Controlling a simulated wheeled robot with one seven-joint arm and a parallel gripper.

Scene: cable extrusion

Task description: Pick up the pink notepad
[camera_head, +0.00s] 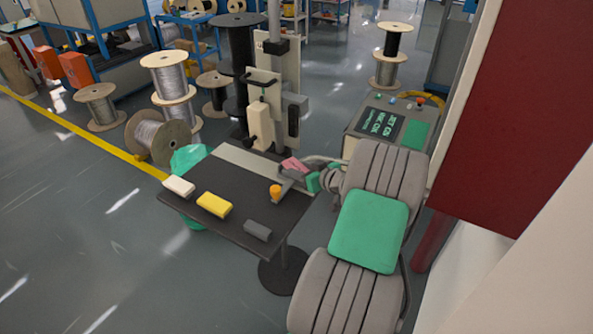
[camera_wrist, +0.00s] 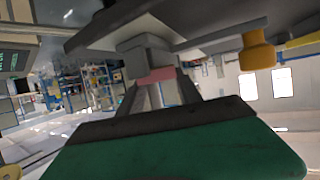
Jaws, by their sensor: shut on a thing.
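The pink notepad (camera_head: 294,164) is at the right end of the dark table, at my gripper (camera_head: 291,173). In the wrist view a pink piece of the notepad (camera_wrist: 157,74) shows between the fingers of my gripper (camera_wrist: 158,86), with the rest hidden. My gripper is shut on the notepad. In the head view the notepad appears at or just above the tabletop; I cannot tell whether it touches.
The table (camera_head: 196,207) also bears a white block (camera_head: 179,186), a yellow block (camera_head: 214,204), a grey block (camera_head: 257,230) and an orange round object (camera_head: 275,191) close to my gripper. A machine column (camera_head: 271,90) stands behind. A control panel (camera_head: 385,125) stands at the back right.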

